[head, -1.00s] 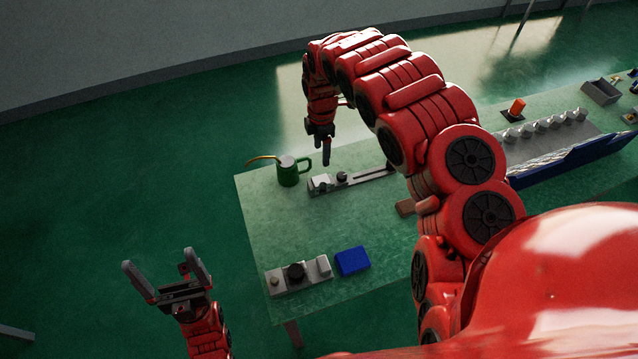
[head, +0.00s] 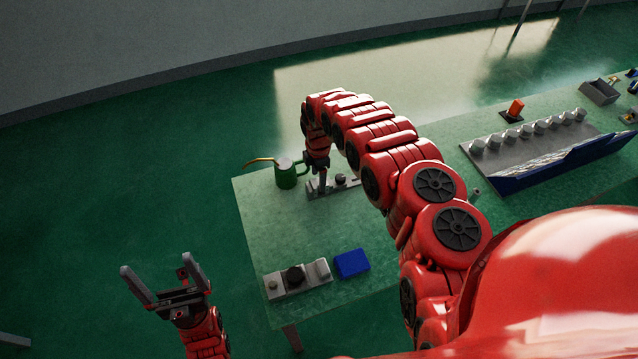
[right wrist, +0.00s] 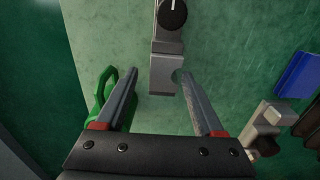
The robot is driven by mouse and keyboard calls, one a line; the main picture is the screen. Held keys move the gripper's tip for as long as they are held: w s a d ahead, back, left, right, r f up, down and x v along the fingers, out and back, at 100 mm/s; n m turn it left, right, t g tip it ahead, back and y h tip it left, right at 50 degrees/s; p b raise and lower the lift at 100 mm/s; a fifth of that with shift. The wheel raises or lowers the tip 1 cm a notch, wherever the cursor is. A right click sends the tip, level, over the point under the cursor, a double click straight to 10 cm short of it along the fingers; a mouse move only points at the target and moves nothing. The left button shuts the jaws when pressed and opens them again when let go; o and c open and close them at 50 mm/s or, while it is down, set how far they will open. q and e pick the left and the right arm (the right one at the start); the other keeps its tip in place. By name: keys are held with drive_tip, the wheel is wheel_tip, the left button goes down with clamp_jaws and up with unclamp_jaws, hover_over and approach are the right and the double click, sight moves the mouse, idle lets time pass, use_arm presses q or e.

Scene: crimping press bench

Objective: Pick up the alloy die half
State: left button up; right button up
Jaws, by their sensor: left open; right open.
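My right gripper (head: 322,188) is open over the left end of a grey rail fixture (head: 346,183) with a black knob, at the far side of the bench. In the right wrist view, a pale grey metal block (right wrist: 163,78) at the fixture's end shows between the fingertips of the right gripper (right wrist: 156,76). It may be the alloy die half, but I cannot tell for sure. Whether the fingers reach down beside it or hover above is unclear. My left gripper (head: 163,290) is open and empty, off the bench's near left side.
A green oil can (head: 286,177) stands close left of the right gripper. A grey fixture with a black knob (head: 295,276) and a blue block (head: 352,263) lie at the near edge. A grey rack (head: 535,150) with several cylinders is at the right. The bench middle (head: 290,225) is clear.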

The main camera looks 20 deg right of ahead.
wheel_tip(320, 180, down, 2)
drive_tip(key=shift+f, duration=0.5)
drive_tip(key=shift+c, duration=0.2)
clamp_jaws()
